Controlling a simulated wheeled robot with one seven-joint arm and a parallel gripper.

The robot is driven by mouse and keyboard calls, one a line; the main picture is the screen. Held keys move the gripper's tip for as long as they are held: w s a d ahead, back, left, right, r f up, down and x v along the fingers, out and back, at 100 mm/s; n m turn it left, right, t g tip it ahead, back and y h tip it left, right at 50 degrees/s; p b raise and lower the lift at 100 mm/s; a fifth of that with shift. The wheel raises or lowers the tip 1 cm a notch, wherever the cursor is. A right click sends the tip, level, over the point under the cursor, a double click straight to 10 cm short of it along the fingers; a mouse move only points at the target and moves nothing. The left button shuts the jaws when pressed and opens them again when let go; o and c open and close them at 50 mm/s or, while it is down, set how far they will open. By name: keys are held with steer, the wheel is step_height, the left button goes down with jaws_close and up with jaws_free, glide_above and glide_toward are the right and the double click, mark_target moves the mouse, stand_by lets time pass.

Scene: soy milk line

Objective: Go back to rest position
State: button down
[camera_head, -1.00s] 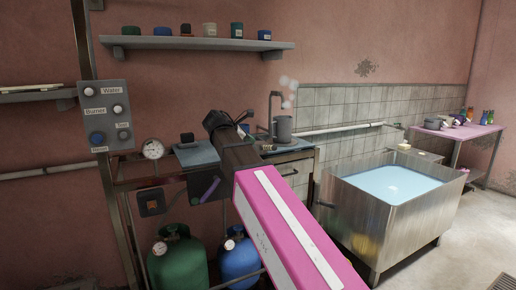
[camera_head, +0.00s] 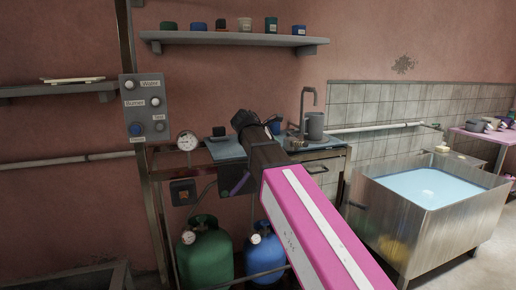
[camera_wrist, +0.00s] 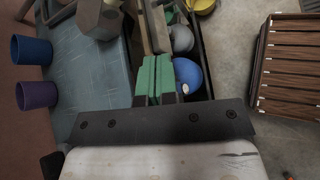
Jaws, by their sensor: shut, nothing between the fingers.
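My pink arm reaches from the lower right of the head view toward the blue-topped counter, with its dark wrist end in front of the counter. The fingertips are hidden there. In the wrist view my gripper (camera_wrist: 154,75) shows as two green fingers, shut side by side with nothing between them. Below the fingers in that view are a blue gas bottle (camera_wrist: 188,76) and the blue counter top (camera_wrist: 95,65). The gripper touches nothing that I can see.
A control panel (camera_head: 144,108) with knobs is on the left. A green gas bottle (camera_head: 206,255) stands under the counter. A steel tank (camera_head: 440,222) of pale liquid is on the right. A shelf (camera_head: 235,39) holds several cups. A slatted wooden crate (camera_wrist: 290,65) stands on the floor.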

steer(key=s+d+f+m+g+y, duration=0.1)
steer(key=s+d+f+m, duration=0.15)
steer(key=f, duration=0.65)
steer(key=s+d+f+m+g+y, duration=0.1)
steer(key=d+f+m+y, duration=0.15)
steer(key=f, duration=0.55)
steer(key=s+d+f+m+g+y, duration=0.1)
steer(key=s+d+f+m, duration=0.15)
steer(key=f, duration=0.65)
steer(key=s+d+f+m+g+y, duration=0.1)
steer(key=s+f+m+y, duration=0.1)
steer(key=s+f+m, duration=0.3)
steer(key=s+d+f+m+g+y, duration=0.1)
steer(key=s+f+m+y, duration=0.2)
steer(key=f, duration=0.9)
steer(key=s+m, duration=0.3)
steer(key=s, duration=0.1)
steer(key=shift+f, duration=0.25)
